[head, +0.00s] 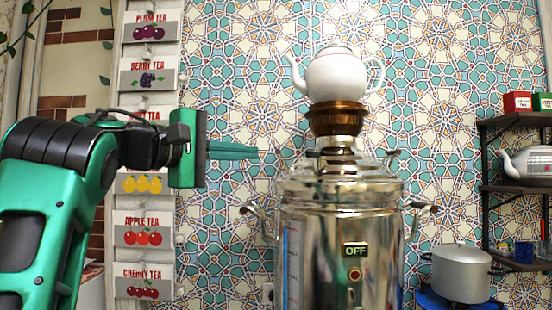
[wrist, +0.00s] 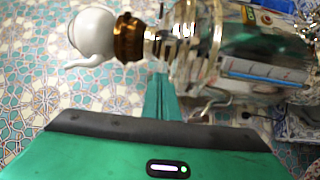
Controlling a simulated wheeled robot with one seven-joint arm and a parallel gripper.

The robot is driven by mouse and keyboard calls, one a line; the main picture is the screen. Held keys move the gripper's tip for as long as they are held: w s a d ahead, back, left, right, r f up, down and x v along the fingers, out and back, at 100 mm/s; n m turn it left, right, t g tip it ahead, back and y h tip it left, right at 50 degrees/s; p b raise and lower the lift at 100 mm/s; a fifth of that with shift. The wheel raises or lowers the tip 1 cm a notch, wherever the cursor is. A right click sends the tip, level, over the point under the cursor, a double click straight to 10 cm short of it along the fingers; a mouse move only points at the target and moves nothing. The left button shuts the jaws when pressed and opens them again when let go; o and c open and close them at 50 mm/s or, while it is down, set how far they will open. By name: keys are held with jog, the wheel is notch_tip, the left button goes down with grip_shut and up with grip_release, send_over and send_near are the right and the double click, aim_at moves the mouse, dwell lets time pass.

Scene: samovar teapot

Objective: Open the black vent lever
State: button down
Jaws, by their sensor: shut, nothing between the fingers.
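The silver samovar (head: 340,225) stands right of center in the head view, with a panel reading OFF. Small dark-tipped pieces stick out at its upper right (head: 393,153) and upper left (head: 281,153). I cannot tell for sure which one is the black vent lever. My gripper (head: 254,153) is green, shut and empty, pointing right at the height of the samovar's upper part. It looks apart from the metal, a little left of it. In the wrist view, the shut fingers (wrist: 161,82) point toward the samovar's neck (wrist: 160,42), and the lever cannot be made out.
A white teapot (head: 338,74) sits on the brown top ring (head: 336,117). Side handles (head: 256,217) stick out from the samovar. Tea-label boxes (head: 143,235) stand behind my arm. A pot (head: 461,272) and a shelf (head: 515,189) are at right.

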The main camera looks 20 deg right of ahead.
aim_at(317, 156)
jog(key=w+d, duration=0.1)
jog(key=d, duration=1)
jog(key=shift+w, duration=0.3)
jog(key=shift+d, duration=0.1)
jog(key=shift+d, duration=0.1)
